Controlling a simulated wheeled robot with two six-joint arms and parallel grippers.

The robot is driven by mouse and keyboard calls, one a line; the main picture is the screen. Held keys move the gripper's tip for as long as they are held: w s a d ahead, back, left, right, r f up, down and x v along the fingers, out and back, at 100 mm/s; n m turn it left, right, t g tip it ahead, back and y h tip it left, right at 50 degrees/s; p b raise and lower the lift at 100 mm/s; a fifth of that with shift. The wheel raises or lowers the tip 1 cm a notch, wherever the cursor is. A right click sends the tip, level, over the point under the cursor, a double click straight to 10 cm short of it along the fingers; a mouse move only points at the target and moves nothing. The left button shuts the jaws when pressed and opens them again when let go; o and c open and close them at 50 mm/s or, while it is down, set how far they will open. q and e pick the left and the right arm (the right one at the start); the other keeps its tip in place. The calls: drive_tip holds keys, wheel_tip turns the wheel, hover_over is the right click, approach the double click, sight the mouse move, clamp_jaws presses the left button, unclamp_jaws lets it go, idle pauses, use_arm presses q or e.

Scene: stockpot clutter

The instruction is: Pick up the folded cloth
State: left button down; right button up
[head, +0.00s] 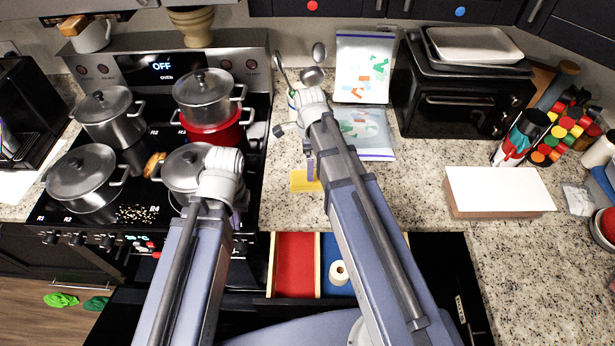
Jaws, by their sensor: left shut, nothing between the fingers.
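A flat yellow piece (302,181) lies on the granite counter just right of the stove, and it may be the folded cloth. My right arm partly covers it, so I cannot make out folds. My left gripper (238,218) is over the front right of the stove, left of the yellow piece and apart from it. It is shut and empty, mostly hidden behind its own wrist. My right arm reaches over the counter beside the yellow piece. A narrow purple part (311,168) shows above the yellow piece, but the right gripper's jaws cannot be made out.
Lidded pots (81,178) and a red pot (213,130) crowd the stove. An open drawer (295,265) with red and blue sections is below the counter. A white-topped block (499,190) and black toaster oven (460,100) stand right. Green items (61,300) lie on the floor.

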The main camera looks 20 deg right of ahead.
drive_tip(key=shift+f+b, duration=1.1)
drive_tip(key=shift+f, duration=0.15)
drive_tip(key=shift+f, duration=0.1)
drive_tip(key=f+b, duration=0.5)
drive_tip(key=shift+a, duration=0.25)
drive_tip(key=shift+c, duration=0.4)
drive_tip(key=c, duration=1)
